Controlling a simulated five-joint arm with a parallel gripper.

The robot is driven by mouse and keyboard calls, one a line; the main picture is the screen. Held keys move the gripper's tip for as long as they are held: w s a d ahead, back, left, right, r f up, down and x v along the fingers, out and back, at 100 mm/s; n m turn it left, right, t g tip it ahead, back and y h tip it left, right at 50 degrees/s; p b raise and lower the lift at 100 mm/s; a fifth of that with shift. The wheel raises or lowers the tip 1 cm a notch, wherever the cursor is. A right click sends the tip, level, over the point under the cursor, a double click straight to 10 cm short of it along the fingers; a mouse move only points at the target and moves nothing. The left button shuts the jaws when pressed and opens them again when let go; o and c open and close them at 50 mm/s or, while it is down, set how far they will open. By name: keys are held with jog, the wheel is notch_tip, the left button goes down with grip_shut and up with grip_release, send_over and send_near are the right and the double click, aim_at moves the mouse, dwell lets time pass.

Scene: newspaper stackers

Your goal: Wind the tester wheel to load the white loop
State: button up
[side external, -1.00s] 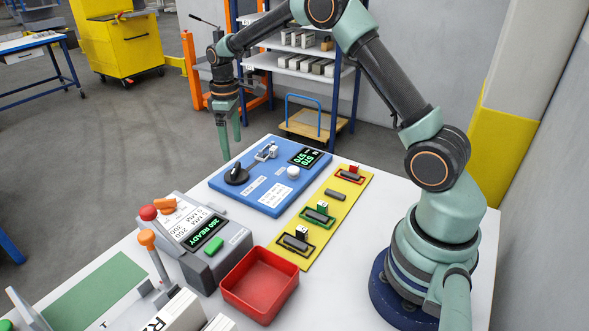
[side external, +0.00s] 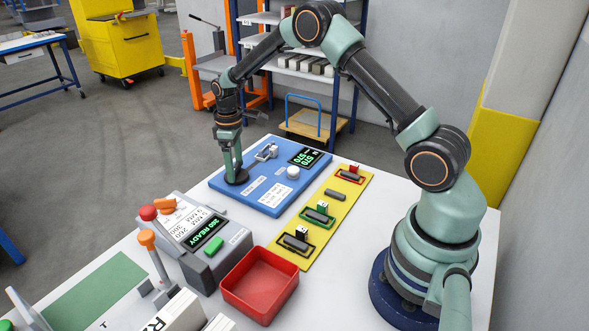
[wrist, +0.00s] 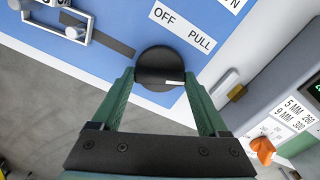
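The blue tester board (side external: 255,203) lies on the white table and carries a black wheel (wrist: 163,66) at its left end. My gripper (side external: 235,180) is lowered over this wheel and hides part of it in the side external view. In the wrist view, the two green fingers of my gripper (wrist: 161,84) stand apart on either side of the wheel; I cannot tell if they touch it. A white loop (wrist: 68,14) shows around the metal fittings at the wrist view's upper left. The tester's display (side external: 303,157) shows green figures that look like 570.
A grey press (side external: 206,247) with a green READY display stands near the tester, at the wrist view's right. A yellow strip (side external: 332,217) with coloured loops and grey rollers lies to the right. A red tray (side external: 260,284) sits in front.

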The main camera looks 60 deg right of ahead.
aim_at(235, 167)
jog(key=shift+c, duration=0.7)
jog(key=shift+r+m, duration=0.1)
jog(key=shift+m, duration=0.8)
jog(key=o, duration=1.2)
jog(key=shift+o, duration=0.2)
notch_tip(235, 167, up, 12)
jog(key=shift+r, duration=0.15)
